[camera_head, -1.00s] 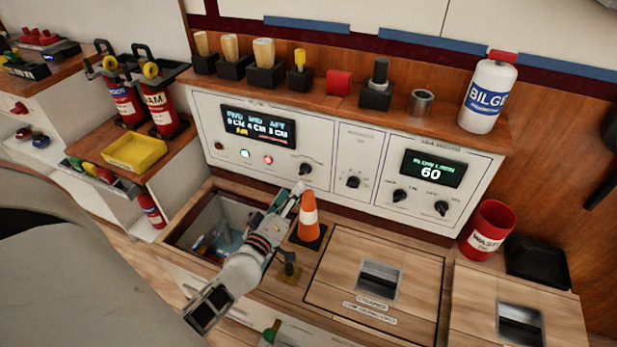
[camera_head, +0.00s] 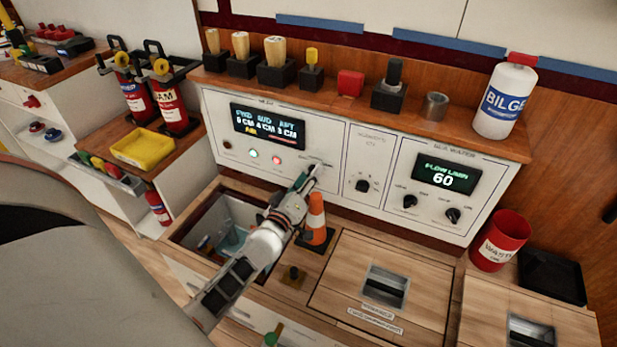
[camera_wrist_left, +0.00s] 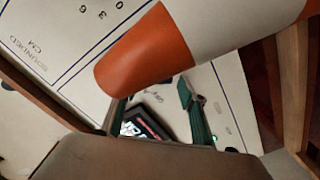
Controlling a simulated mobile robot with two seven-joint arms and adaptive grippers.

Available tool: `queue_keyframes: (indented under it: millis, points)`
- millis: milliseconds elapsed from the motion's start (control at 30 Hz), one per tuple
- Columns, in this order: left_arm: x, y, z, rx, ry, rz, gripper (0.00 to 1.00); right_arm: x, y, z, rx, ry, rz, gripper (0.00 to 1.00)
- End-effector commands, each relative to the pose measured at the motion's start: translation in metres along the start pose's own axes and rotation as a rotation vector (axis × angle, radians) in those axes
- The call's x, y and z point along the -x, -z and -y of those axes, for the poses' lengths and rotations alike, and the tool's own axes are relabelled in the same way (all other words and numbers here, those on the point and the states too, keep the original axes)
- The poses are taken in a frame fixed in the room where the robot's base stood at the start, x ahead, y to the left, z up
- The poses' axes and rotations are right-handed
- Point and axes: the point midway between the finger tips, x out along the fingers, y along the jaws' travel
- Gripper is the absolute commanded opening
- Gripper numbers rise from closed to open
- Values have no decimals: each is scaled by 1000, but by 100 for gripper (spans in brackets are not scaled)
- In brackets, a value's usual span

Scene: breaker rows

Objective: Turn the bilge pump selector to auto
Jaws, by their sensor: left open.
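The left panel section (camera_head: 220,130) has a display (camera_head: 268,125) reading FWD, MID and AFT, with a green and a red light below it. The selector knob on its lower right is largely hidden behind my left gripper (camera_head: 311,174); its setting cannot be read. The gripper's fingertips are close to the panel there; contact cannot be told. In the left wrist view, its green fingers (camera_wrist_left: 156,96) are apart, with a dark display (camera_wrist_left: 146,127) showing between them. No knob is clearly visible there. My right gripper is not in view.
An orange and white cone (camera_head: 316,222) stands right beside my left gripper and fills the upper middle of the wrist view (camera_wrist_left: 147,50). An open hatch (camera_head: 187,222) lies below the arm. Other knobs (camera_head: 362,186) sit further right on the panel.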

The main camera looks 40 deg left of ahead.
Motion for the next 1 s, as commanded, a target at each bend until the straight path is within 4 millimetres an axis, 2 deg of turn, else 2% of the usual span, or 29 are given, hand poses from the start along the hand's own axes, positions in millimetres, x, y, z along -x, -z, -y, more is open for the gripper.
queue_keyframes:
  millis: [33, 167, 567, 1000]
  points:
    - [0, 0, 0, 0, 0, 0, 37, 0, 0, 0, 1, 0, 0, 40]
    - [0, 0, 0, 0, 0, 0, 4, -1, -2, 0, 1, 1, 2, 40]
    - [0, 1, -1, 45, -1, -1, 4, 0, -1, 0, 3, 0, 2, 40]
    - [0, 1, 0, 362, -2, 0, 4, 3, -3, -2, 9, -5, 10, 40]
